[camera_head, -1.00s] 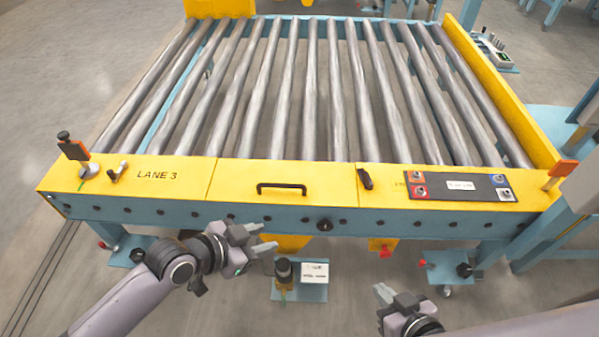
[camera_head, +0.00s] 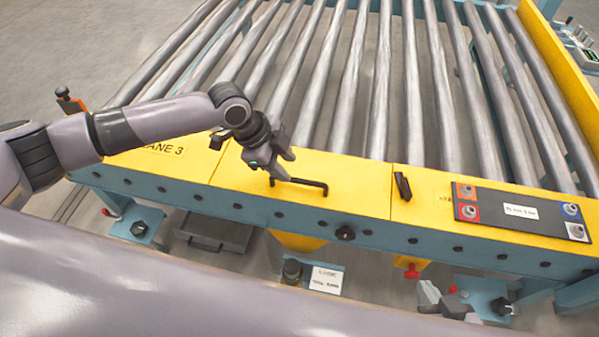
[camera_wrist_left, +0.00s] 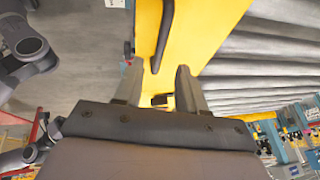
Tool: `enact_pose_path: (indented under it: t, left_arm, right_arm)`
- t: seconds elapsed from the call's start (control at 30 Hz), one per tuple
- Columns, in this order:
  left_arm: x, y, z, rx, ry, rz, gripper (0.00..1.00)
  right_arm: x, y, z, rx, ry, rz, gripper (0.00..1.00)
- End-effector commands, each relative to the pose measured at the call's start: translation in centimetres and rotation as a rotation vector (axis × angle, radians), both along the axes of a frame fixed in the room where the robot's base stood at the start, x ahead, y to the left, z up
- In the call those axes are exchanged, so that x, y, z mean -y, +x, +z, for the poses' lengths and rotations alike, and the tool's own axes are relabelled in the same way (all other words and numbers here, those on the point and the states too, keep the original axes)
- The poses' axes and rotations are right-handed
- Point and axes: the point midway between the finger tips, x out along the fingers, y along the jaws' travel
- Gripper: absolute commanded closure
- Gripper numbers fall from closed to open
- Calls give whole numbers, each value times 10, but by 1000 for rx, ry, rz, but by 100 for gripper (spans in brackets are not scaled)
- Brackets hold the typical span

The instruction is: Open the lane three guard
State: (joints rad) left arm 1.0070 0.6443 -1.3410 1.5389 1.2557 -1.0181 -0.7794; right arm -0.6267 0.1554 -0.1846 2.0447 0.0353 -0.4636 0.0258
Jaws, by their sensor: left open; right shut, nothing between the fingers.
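The lane three guard (camera_head: 350,178) is the yellow middle panel on the roller conveyor's near side. It lies flat, level with the panels beside it. Its black bar handle (camera_head: 312,184) also shows in the left wrist view (camera_wrist_left: 166,35). My left gripper (camera_head: 284,168) is open above the handle's left end. In the left wrist view its fingers (camera_wrist_left: 158,76) stand apart, one on each side of the handle's near end; I cannot tell if they touch it. My right gripper (camera_head: 436,296) is low at the front, apart from the conveyor and partly hidden by a grey arm link.
A black latch-like knob (camera_head: 402,187) sits right of the guard, beside a control panel (camera_head: 519,211) with several buttons. The "LANE 3" panel (camera_head: 135,162) is partly behind my left arm. Metal rollers (camera_head: 375,80) lie behind. A labelled box (camera_head: 326,279) is below.

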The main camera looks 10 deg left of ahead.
Motion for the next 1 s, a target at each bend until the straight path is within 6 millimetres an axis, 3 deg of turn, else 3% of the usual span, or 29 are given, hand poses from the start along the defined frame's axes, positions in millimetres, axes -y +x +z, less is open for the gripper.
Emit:
enact_pose_path:
  t: [0.1, 0.3, 0.67, 0.7, 0.8, 0.83, 1.0]
  left_arm:
    - [9, 3, -21, -2, -1, -1, 60]
    - [18, 8, -44, 0, 0, 1, 60]
    - [22, 10, -50, 1, -1, 1, 60]
    - [22, 10, -50, 1, -1, 1, 63]
    - [22, 10, -50, 1, -1, 1, 96]
    - [22, 10, -50, 1, -1, 1, 100]
    - [21, 10, -50, 0, -1, 2, 100]
  right_arm:
    - [0, -2, -9, -4, 0, 0, 100]
    - [-2, -7, -18, -17, -1, 3, 100]
    - [-6, -2, -8, 3, 5, 8, 100]
    - [-6, -1, -8, 5, 6, 8, 100]
    - [-6, 1, -7, 10, 6, 8, 100]
    - [-6, 1, -7, 11, 6, 8, 100]
    - [-6, 3, -6, 15, 6, 8, 100]
